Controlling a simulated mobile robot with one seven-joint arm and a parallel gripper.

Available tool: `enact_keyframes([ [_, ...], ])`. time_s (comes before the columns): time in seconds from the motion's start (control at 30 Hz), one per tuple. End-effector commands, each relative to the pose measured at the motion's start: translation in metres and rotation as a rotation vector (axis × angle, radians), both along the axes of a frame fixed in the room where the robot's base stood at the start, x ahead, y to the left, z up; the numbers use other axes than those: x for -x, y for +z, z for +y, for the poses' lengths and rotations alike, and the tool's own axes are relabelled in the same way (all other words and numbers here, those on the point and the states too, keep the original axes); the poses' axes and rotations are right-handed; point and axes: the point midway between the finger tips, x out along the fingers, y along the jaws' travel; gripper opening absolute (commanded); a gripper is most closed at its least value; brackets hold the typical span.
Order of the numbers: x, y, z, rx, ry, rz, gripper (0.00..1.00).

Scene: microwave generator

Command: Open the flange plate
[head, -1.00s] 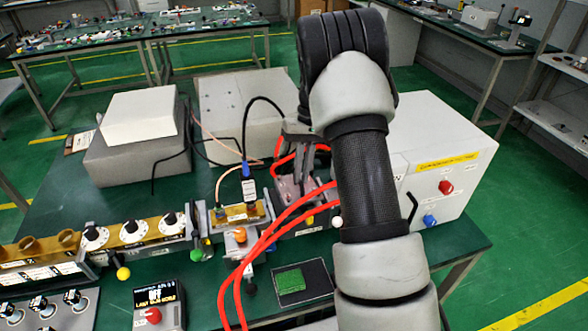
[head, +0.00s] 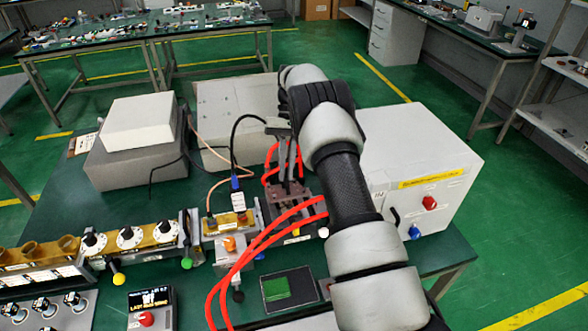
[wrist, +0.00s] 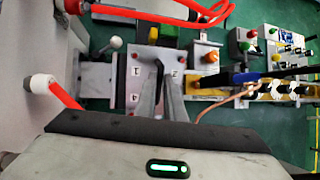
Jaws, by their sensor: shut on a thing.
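The flange plate is a grey metal plate with printed numbers near its corners, seen in the wrist view (wrist: 138,97) and partly hidden by my fingers. In the head view the flange area (head: 292,194) sits at the right end of the row of fixtures, below my gripper. My gripper (head: 287,178) points down at it. In the wrist view its two fingers (wrist: 162,72) come together over the middle of the plate and are shut on it. The exact contact spot is hard to make out.
Red hoses (head: 262,245) loop close to the left of my arm. A white box (head: 440,165) with red and blue knobs stands to the right. A blue-topped cable connector (head: 237,192) and yellow fixtures (head: 225,222) lie to the left. Grey boxes (head: 225,105) stand behind.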

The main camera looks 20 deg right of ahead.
Motion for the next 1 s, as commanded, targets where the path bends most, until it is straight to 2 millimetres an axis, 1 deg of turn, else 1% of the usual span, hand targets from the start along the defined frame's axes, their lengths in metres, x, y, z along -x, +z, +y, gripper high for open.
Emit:
enact_keyframes([
  [0.23,-0.0032,0.0021,0.0045,0.002,0.0,0.008,0.0],
  [0.57,-0.0034,0.0022,0.0046,0.002,-0.001,0.008,0.0],
  [0.6,-0.0034,0.0022,0.0046,0.002,-0.001,0.008,0.12],
  [0.7,-0.0031,0.002,0.0046,0.001,-0.001,0.009,0.28],
  [1.0,-0.0025,0.0023,0.0048,0.001,0.0,0.011,0.28],
])
